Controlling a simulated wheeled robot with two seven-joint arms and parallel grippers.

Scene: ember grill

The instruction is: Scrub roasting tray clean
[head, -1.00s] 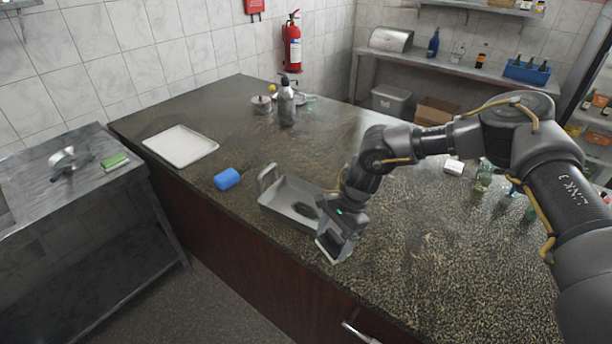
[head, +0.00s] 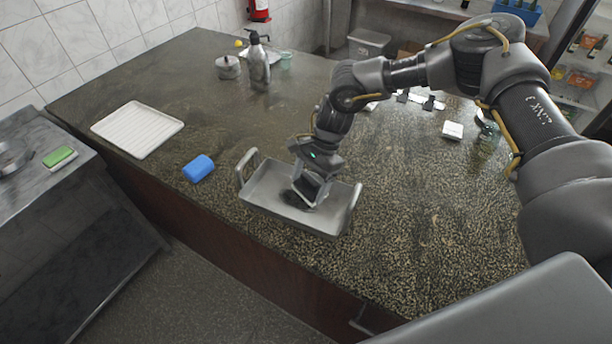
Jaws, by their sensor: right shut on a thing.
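The grey metal roasting tray (head: 262,182) stands on the stone counter, with a raised handle at each end. A dark patch (head: 291,199) shows on its floor, partly hidden by my gripper. My right gripper (head: 310,200) reaches down into the tray from above, over the dark patch. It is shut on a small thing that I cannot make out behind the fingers. I cannot tell whether it touches the tray floor. A green sponge (head: 60,156) lies on the metal side table at the left. My left gripper is not in view.
A grey bottle (head: 258,66) and a lidded pot (head: 228,67) stand at the back.

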